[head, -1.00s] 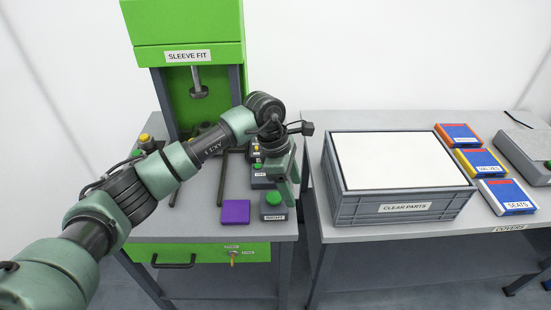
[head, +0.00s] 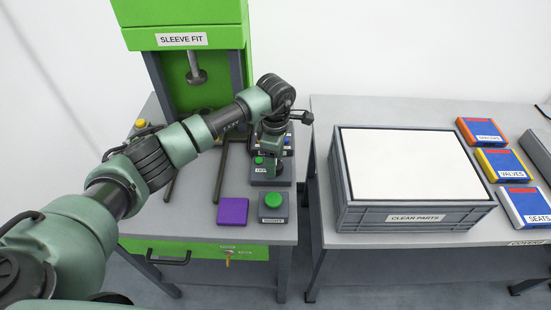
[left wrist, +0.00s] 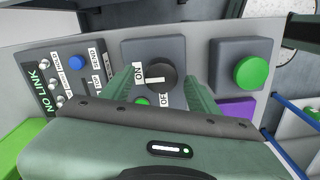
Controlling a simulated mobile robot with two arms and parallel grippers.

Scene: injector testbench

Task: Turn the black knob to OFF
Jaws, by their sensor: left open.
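The black knob (left wrist: 162,74) sits on a grey box (left wrist: 135,47) in the left wrist view. A white line on its face points left, close to the ON label (left wrist: 138,69). The OFF label (left wrist: 163,100) is partly covered by my gripper. My left gripper (left wrist: 160,84) is open, with one finger on each side of the knob; I cannot tell whether either touches it. In the head view my left gripper (head: 268,160) is over the same box (head: 270,182) and hides the knob.
A box with a large green button (head: 273,201) and a purple pad (head: 233,211) lie in front. A panel with a blue button (left wrist: 76,63) and small switches is beside the knob box. The green press (head: 185,75) stands behind; a grey crate (head: 414,216) is on the right table.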

